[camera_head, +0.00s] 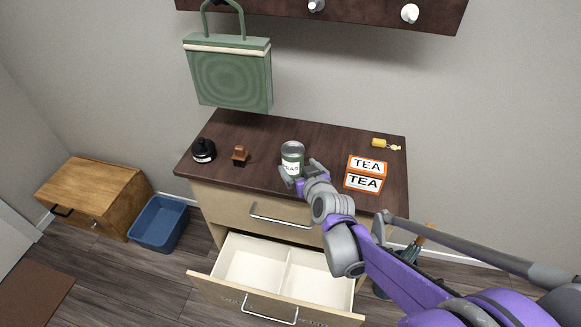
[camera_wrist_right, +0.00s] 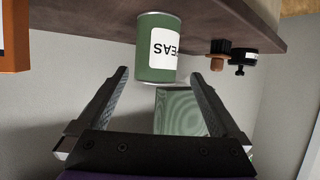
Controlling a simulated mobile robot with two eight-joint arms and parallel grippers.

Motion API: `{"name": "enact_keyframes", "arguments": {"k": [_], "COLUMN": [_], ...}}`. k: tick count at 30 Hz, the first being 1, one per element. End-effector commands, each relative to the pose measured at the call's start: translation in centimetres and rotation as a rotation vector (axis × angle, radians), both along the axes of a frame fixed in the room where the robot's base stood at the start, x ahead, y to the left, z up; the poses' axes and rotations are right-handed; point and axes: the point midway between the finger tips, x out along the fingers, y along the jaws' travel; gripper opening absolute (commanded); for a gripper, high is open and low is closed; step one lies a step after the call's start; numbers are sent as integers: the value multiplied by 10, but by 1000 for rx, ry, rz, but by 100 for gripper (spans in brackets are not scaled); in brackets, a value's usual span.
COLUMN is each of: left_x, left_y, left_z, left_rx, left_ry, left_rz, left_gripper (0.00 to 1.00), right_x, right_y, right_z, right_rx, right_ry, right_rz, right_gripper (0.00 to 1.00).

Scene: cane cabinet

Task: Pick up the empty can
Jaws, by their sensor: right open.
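A green can (camera_head: 293,154) with a white label reading PEAS stands upright on the dark wooden cabinet top (camera_head: 330,150), near its middle. Its top looks silvery grey, and I cannot tell whether it is empty. My right gripper (camera_head: 301,172) is at the can's near side, low by its base in the head view. In the right wrist view, turned upside down, the green can (camera_wrist_right: 158,48) shows between and beyond the two spread fingers of the right gripper (camera_wrist_right: 158,77). The jaws are open with nothing held. My left gripper is in neither view.
An orange and white TEA box (camera_head: 366,173) stands right of the can. A black jar (camera_head: 203,151) and a brown stamp-like item (camera_head: 240,156) are left. A yellow item (camera_head: 379,143) lies behind the box. An open drawer (camera_head: 285,273) juts out below. A green bag (camera_head: 231,76) hangs behind.

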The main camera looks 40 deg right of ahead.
Motion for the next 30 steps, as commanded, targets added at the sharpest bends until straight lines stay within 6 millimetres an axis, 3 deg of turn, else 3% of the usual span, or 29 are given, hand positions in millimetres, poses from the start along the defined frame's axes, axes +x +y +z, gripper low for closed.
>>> {"name": "enact_keyframes", "arguments": {"k": [3,9,17,24,30], "left_x": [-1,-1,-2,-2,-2], "left_y": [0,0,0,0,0], "left_z": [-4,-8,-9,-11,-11], "left_rx": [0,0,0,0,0], "left_ry": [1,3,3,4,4], "left_rz": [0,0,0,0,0], "left_gripper": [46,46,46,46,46], "right_x": [12,38,56,87,96], "right_y": [-11,-20,-26,-37,-40], "right_z": [-5,-16,-22,-32,-36], "right_rx": [-8,-7,-8,-7,-6], "right_ry": [-13,-12,-11,-11,-12], "right_rz": [-13,-12,-11,-10,-10], "right_gripper": [100,100,100,100,100]}}
